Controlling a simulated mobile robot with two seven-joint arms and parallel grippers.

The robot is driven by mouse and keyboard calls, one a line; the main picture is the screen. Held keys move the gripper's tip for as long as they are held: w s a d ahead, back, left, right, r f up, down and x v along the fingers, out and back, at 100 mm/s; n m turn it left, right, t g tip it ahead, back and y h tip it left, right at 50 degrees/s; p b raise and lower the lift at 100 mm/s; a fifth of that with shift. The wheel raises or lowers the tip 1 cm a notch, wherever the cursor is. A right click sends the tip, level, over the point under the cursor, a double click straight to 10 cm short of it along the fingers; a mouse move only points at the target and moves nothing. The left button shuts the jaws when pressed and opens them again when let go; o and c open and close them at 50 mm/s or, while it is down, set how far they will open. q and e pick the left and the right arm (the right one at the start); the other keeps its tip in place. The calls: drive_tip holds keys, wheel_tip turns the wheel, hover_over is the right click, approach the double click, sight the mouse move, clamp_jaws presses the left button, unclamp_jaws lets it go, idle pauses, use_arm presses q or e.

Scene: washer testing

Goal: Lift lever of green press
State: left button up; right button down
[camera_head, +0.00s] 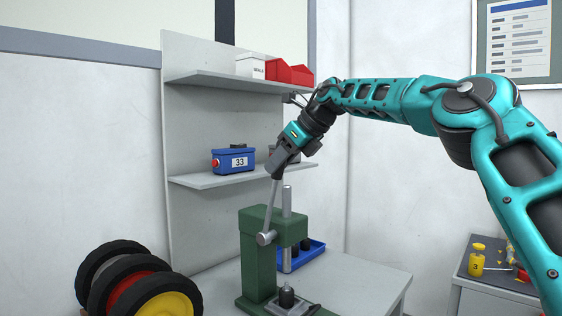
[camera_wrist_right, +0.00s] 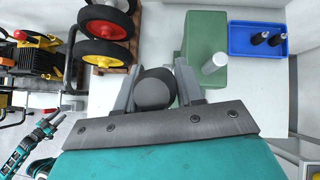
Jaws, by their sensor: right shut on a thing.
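The green press (camera_head: 262,262) stands on the grey table. Its grey lever (camera_head: 269,207) rises from the pivot at the press's side and points up, leaning slightly right. My right gripper (camera_head: 279,172) is at the lever's top end and shut on it. In the right wrist view, the dark round lever knob (camera_wrist_right: 155,88) sits between the two fingers of my right gripper (camera_wrist_right: 158,90), with the green press (camera_wrist_right: 203,52) behind. A dark part (camera_head: 287,297) stands on the press base under the ram.
A blue tray (camera_head: 316,249) with dark parts lies behind the press. A shelf (camera_head: 215,178) with a blue box (camera_head: 233,160) is behind the arm. Wheels (camera_head: 135,285) stand at lower left. The table (camera_head: 370,277) is clear at right.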

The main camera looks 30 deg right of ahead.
drive_tip(key=shift+r, duration=0.1)
drive_tip(key=c, duration=1.1)
unclamp_jaws()
drive_tip(key=shift+w, duration=0.1)
drive_tip(key=o, duration=0.3)
drive_tip(key=shift+w, duration=0.1)
drive_tip(key=v, duration=1.3)
